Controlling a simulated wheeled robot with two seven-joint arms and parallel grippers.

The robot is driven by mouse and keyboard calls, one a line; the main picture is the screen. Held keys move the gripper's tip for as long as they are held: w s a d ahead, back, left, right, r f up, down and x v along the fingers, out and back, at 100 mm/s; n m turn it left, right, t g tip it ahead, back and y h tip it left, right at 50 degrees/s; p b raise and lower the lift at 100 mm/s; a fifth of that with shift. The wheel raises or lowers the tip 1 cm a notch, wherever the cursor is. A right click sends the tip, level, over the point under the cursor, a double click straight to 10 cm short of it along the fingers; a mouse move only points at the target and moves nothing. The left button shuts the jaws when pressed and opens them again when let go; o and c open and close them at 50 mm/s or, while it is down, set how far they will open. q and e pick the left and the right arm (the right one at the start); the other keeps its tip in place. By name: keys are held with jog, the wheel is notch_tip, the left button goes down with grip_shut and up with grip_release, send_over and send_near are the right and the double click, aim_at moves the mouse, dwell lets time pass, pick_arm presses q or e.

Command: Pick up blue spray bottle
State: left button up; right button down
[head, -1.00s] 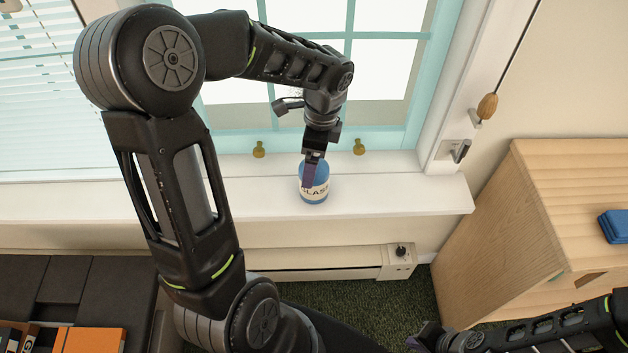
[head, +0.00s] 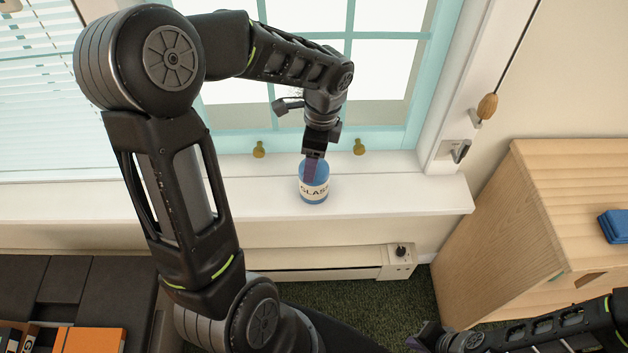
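The blue spray bottle (head: 314,190) stands upright on the white window sill, with a pale label reading "GLASS" facing me. My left gripper (head: 311,173) points down at its top, and a purple finger overlaps the bottle's upper left part. The gripper hides the bottle's top. I cannot tell whether the fingers are closed on it or only beside it. My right gripper (head: 420,341) is low at the right, above the green carpet and away from the bottle. It is small and dark, and its finger opening is unclear.
The window sill (head: 400,196) is clear to the right of the bottle. Brass window latches (head: 359,147) sit behind it. A wooden cabinet (head: 500,230) with a folded blue cloth (head: 616,226) stands at right. A baseboard heater (head: 330,265) runs below the sill.

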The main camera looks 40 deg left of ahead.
pick_arm(q)
grip_shut()
jog(key=shift+r, duration=0.15)
notch_tip(320, 180, up, 10)
jog(key=shift+f+p, duration=0.1)
jog(key=shift+p, duration=0.25)
dwell(0.7)
